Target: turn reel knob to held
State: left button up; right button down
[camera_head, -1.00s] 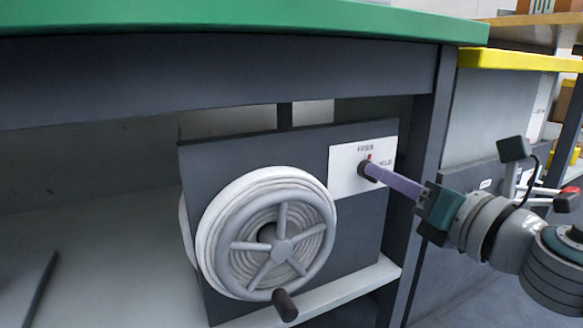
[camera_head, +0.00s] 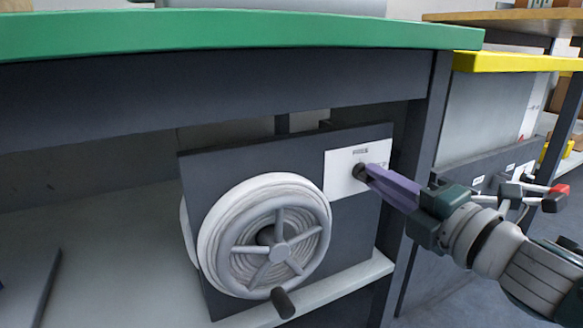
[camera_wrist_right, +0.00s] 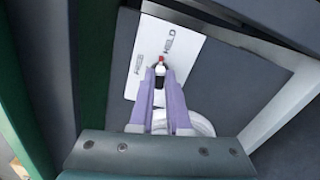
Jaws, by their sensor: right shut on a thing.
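The dark reel knob (camera_head: 359,171) sits on a white label plate (camera_head: 340,178) on the dark panel, right of the hose reel (camera_head: 262,236). My right gripper (camera_head: 367,174) has its purple fingers closed around the knob. In the right wrist view, the knob (camera_wrist_right: 160,73) is between the fingertips. Its red mark (camera_wrist_right: 161,59) points roughly toward the word HELD (camera_wrist_right: 168,40), with FREE (camera_wrist_right: 138,64) off to the left. In the head view the fingers cover the mark and most of HELD. My left gripper is out of view.
A green-topped bench (camera_head: 240,32) overhangs the panel. A bench leg (camera_head: 421,140) stands just right of the panel, close to my right arm. The reel's crank handle (camera_head: 283,302) sticks out low. A yellow-edged bench (camera_head: 515,62) is at the right.

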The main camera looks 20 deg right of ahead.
jog(key=shift+m+p, duration=0.4)
jog(key=shift+m, duration=0.8)
jog(key=c, duration=0.9)
grip_release()
jog(key=s+p, duration=0.1)
jog(key=s, duration=0.2)
jog(key=s+p, duration=0.1)
jog(key=s, duration=0.2)
jog(key=s+p, duration=0.2)
jog(key=s, duration=0.2)
jog(key=shift+d, duration=0.4)
